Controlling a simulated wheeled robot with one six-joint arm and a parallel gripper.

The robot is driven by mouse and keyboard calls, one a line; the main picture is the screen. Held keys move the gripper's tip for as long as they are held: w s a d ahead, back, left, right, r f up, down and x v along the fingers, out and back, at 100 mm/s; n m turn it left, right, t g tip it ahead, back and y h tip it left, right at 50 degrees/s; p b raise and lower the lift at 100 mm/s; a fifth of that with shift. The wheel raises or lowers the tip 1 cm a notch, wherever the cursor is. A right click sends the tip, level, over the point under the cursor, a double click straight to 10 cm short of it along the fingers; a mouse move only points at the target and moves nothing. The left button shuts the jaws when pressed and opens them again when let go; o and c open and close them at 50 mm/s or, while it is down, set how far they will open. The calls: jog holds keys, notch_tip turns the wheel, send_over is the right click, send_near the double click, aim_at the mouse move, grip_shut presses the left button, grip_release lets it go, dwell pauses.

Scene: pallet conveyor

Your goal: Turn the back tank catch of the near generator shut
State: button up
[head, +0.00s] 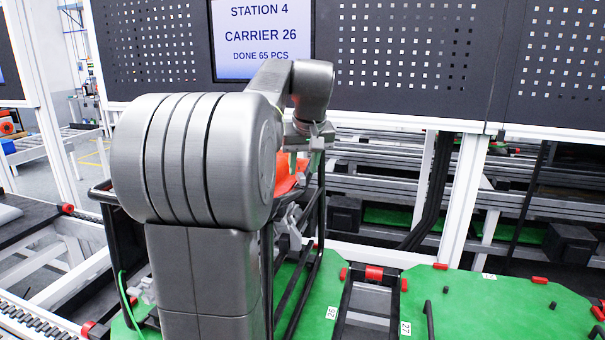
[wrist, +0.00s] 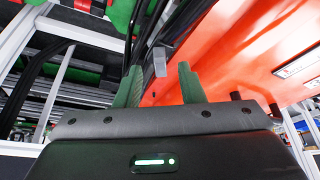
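The near generator's orange tank (head: 287,178) and black tube frame (head: 318,225) show in the head view, largely hidden behind my arm. In the wrist view the orange tank (wrist: 235,45) fills the upper right. A small grey catch (wrist: 160,61) stands at the tank's left edge. My gripper (wrist: 159,67) is open, with one green finger on each side of the catch in the picture. I see gaps between the catch and both fingers; whether it lies fully between them in depth I cannot tell. The fingers hold nothing.
The generator stands on a green pallet (head: 320,312) marked 26. An empty-looking green pallet (head: 490,310) marked 27 lies to the right. Black perforated panels and a screen (head: 262,38) stand behind. Black frame tubes (wrist: 150,20) run close to the fingers.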

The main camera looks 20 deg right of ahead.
aim_at(300, 178)
jog(key=shift+x, duration=1.45)
jog(key=shift+c, duration=0.3)
grip_shut()
